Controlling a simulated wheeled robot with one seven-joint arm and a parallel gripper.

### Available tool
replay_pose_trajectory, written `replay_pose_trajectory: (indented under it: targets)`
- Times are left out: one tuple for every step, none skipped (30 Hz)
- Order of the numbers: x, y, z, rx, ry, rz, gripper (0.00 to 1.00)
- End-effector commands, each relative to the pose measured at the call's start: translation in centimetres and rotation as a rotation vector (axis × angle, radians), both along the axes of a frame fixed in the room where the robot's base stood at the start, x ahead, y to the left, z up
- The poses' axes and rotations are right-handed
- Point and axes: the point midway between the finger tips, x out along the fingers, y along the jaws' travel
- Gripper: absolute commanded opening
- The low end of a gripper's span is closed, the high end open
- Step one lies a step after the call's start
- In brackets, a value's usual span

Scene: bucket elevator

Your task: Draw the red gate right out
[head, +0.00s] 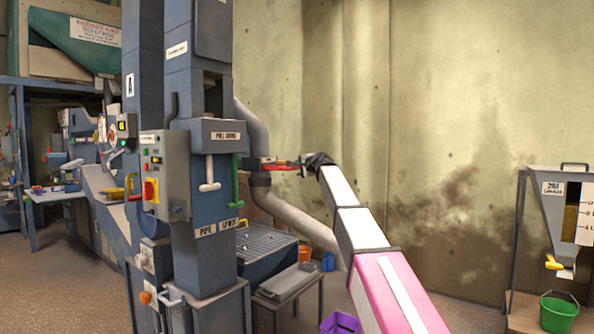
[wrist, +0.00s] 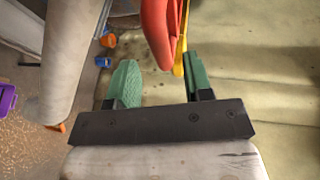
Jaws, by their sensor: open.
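The red gate (head: 268,161) sits across the grey pipe beside the blue elevator casing, and its red end points right toward my gripper (head: 303,163). In the wrist view a rounded red part of the gate (wrist: 158,30) comes down from the top edge, with a thin yellow strip along its right side. My gripper (wrist: 160,60) is open, its two green fingers apart. The gate's far end is out of the wrist view.
The grey pipe (head: 300,222) slants down right below the gate. A control box (head: 165,175) and a green lever (head: 236,186) stand left of it. A purple bin (head: 340,323) is on the floor. The wall right of my arm is bare; a hopper stand (head: 515,235) stands far right.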

Motion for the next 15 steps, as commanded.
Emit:
replay_pose_trajectory:
  targets:
    - [-1.2,-0.7,0.2,0.0,-0.001,-0.002,0.47]
    - [-1.7,-1.0,0.3,0.001,-0.002,-0.002,0.47]
    - [-2.3,-1.4,0.4,0.001,-0.002,-0.002,0.47]
    - [-2.8,-1.7,0.5,0.0,-0.001,-0.001,0.47]
    - [-3.3,-2.0,0.6,0.0,-0.001,-0.001,0.47]
    - [-3.9,-2.4,0.7,0.0,-0.001,-0.001,0.47]
    - [-4.4,-2.7,0.8,0.0,-0.001,-0.001,0.47]
    - [-4.7,-3.0,0.9,0.0,-0.001,-0.001,0.47]
    - [-5.2,-3.3,1.0,0.0,-0.001,-0.001,0.47]
    - [-5.4,-3.5,1.1,0.0,-0.001,-0.002,0.47]
    - [-5.7,-3.7,1.2,0.0,-0.001,-0.001,0.47]
    - [-5.9,-3.8,1.3,0.0,0.0,-0.001,0.47]
    - [-6.0,-3.9,1.3,-0.001,-0.001,-0.001,0.47]
    - [-6.1,-4.0,1.4,0.0,0.0,-0.001,0.47]
    - [-6.1,-4.0,1.4,0.0,0.0,-0.001,0.47]
